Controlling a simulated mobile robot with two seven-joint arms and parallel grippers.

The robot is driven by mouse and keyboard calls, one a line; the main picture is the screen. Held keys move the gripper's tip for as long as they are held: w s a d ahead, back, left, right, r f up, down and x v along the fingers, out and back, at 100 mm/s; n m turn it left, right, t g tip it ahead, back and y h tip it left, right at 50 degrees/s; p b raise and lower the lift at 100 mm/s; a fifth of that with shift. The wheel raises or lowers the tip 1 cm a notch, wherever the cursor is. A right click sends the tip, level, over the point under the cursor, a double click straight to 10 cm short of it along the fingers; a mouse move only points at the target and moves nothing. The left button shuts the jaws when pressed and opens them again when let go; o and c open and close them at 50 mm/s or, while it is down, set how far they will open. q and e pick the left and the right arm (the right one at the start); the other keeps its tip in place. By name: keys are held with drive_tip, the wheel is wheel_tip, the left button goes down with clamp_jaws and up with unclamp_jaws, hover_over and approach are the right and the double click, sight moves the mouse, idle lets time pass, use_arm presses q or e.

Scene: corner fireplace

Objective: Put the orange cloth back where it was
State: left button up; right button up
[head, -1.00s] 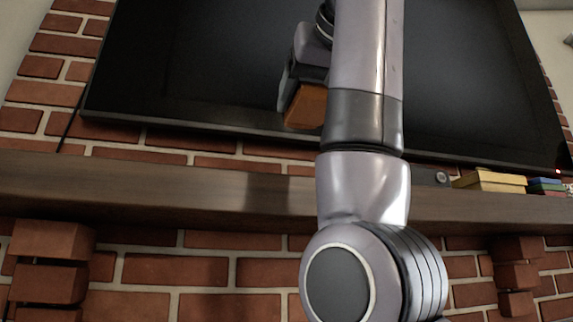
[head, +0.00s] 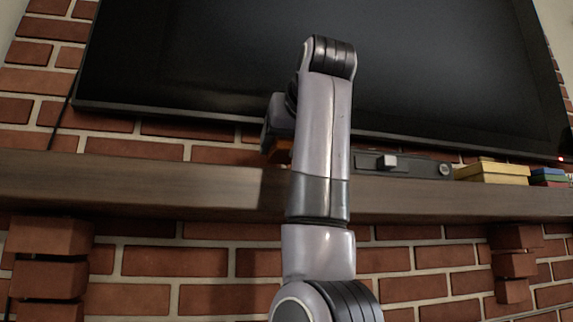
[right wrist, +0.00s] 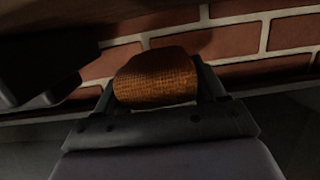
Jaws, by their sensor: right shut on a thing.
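The orange cloth (right wrist: 155,82) is a woven, folded bundle held between the two fingers of my right gripper (right wrist: 157,88), which is shut on it. In the head view, only a small orange piece of the cloth (head: 279,153) shows beside my right arm, just above the wooden mantel shelf (head: 130,186). The arm hides most of the right gripper (head: 275,142) there. I cannot tell whether the cloth touches the shelf. My left gripper is not in view.
A large dark screen (head: 220,60) is on the brick wall behind the arm. On the shelf to the right are a dark bar (head: 415,168) with a small pale block (head: 389,161), yellow boxes (head: 490,173) and stacked coloured items (head: 548,178). The shelf's left part looks clear.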

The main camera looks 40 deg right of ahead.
sight(287, 158)
drive_tip(key=shift+f, duration=1.55)
drive_tip(key=shift+w+d+f, duration=0.1)
drive_tip(key=shift+w+f, duration=0.05)
drive_tip(key=shift+f, duration=0.25)
drive_tip(key=shift+f, duration=0.15)
drive_tip(key=o, duration=1)
